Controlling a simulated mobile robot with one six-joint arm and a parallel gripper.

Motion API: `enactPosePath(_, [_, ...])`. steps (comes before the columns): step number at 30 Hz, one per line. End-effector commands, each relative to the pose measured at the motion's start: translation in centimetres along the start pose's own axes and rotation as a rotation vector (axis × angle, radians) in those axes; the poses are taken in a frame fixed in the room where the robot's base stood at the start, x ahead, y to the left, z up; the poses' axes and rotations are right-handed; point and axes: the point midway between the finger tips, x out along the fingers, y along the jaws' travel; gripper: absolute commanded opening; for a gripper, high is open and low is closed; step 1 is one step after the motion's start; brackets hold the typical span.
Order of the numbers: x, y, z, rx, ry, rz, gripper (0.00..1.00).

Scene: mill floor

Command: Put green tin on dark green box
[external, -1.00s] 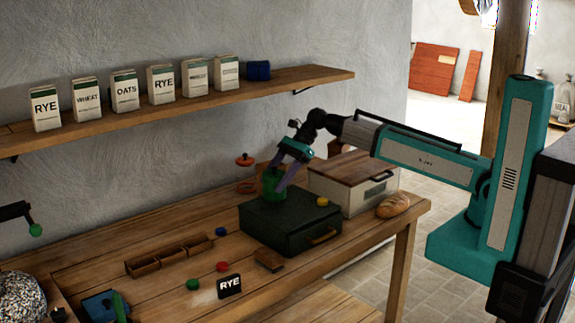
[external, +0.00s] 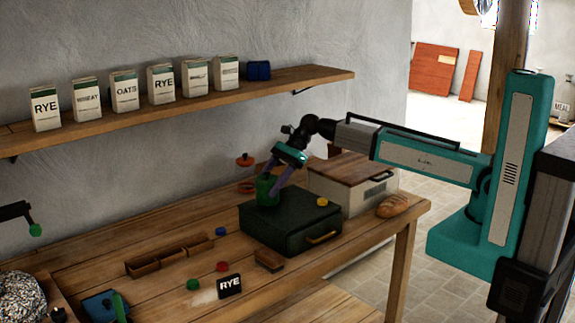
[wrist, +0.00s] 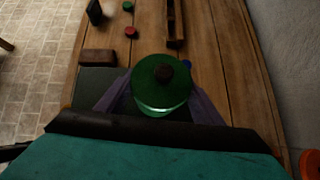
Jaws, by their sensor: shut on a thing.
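The green tin (external: 265,191), with a dark knob on its lid, is held between the purple fingers of my gripper (external: 270,188). In the wrist view the tin (wrist: 158,98) sits between both fingers, its lid facing the camera. The dark green box (external: 290,232) lies closed on the bench, its handle facing front. The tin is at the back left part of the box top and looks slightly tilted. I cannot tell whether its base touches the box. Part of the box (wrist: 93,84) shows beside the tin in the wrist view.
A small yellow piece (external: 321,202) lies on the box's right part. A cream crate with a wooden lid (external: 352,172) stands behind right, with a bread loaf (external: 392,206) near it. A wooden divided tray (external: 170,257), red and green discs and a RYE sign (external: 230,286) are left and front.

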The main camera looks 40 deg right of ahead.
Motion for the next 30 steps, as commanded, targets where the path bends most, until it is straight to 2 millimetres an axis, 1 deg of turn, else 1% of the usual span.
enactPosePath(6, [0.9,0.0,-0.9,0.000,-0.001,0.000,0.32])
enactPosePath(21, [1.3,0.0,-1.3,-0.001,-0.001,0.000,0.32])
enactPosePath(22, [1.3,0.0,-1.3,-0.001,0.000,0.000,0.64])
enactPosePath(24, [1.3,0.0,-1.3,-0.001,0.000,0.000,0.76])
enactPosePath(25, [1.3,0.0,-1.3,-0.001,0.000,0.000,0.79])
enactPosePath(30, [1.3,0.0,-1.3,-0.001,0.000,0.000,0.79])
